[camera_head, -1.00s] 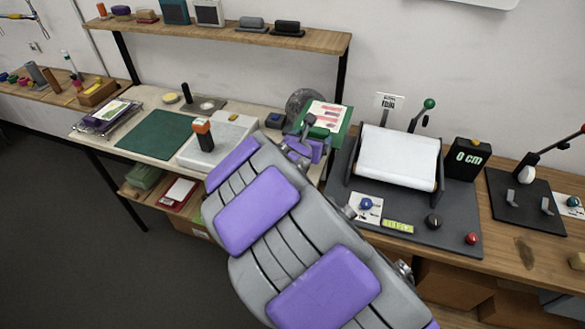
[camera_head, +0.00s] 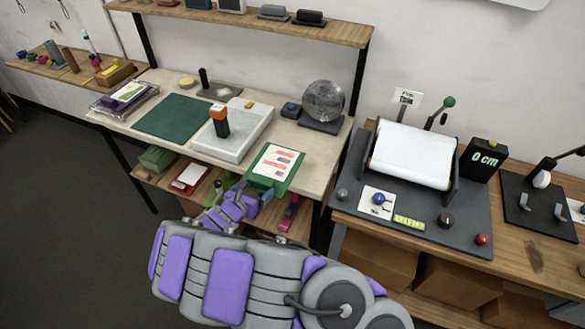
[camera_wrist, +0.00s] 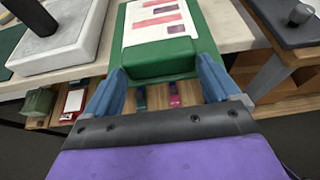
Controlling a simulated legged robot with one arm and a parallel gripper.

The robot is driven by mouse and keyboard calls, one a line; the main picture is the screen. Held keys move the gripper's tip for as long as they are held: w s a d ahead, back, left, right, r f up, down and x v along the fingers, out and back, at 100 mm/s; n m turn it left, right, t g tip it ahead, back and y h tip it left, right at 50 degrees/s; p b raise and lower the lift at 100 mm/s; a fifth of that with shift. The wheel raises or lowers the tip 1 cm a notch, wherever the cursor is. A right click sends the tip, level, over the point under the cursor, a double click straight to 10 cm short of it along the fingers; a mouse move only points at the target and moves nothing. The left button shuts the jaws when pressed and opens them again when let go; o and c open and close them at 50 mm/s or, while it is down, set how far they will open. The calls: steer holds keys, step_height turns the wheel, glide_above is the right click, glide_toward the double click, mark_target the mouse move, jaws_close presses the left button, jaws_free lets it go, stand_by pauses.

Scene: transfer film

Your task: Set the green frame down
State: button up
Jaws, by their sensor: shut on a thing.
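The green frame (camera_head: 266,183) is at the front right edge of the pale worktop (camera_head: 228,166), with a white sheet with pink-red marks on its top. Its near end is a thick green block, which shows between my fingers in the wrist view (camera_wrist: 160,62). My gripper (camera_wrist: 161,68) is shut on this block, with one blue finger on each side. The frame's near end juts out past the worktop's front edge, and its far end lies over the worktop. I cannot tell whether its underside touches the worktop.
A pale slab (camera_head: 243,138) with a black-handled, orange-topped tool (camera_head: 220,124) stands left of the frame. A glass-like disc on a dark base (camera_head: 323,101) is behind it. A dark roller machine (camera_head: 465,208) stands on the right bench. A shelf (camera_head: 200,187) lies below.

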mark_target(288, 176)
steer(key=w+d, duration=0.3)
steer(key=w+d+b, duration=0.1)
steer(key=w+d, duration=0.1)
steer(key=w, duration=0.1)
steer(key=w+d+f+b, duration=0.1)
steer(key=w+d, duration=0.2)
steer(key=shift+d, duration=0.3)
steer(key=shift+w+d+f, duration=0.1)
steer(key=shift+w+d, duration=0.25)
steer(key=shift+w, duration=0.25)
steer(key=shift+w+d+f+b, duration=0.15)
steer(key=shift+d+b, duration=0.05)
steer(key=shift+b, duration=0.1)
step_height(288, 176, down, 3)
steer(key=shift+d+f+b, duration=0.15)
steer(key=shift+f+b, duration=0.05)
steer(key=shift+b, duration=0.2)
steer(key=shift+r, duration=0.1)
steer(key=o, duration=0.8)
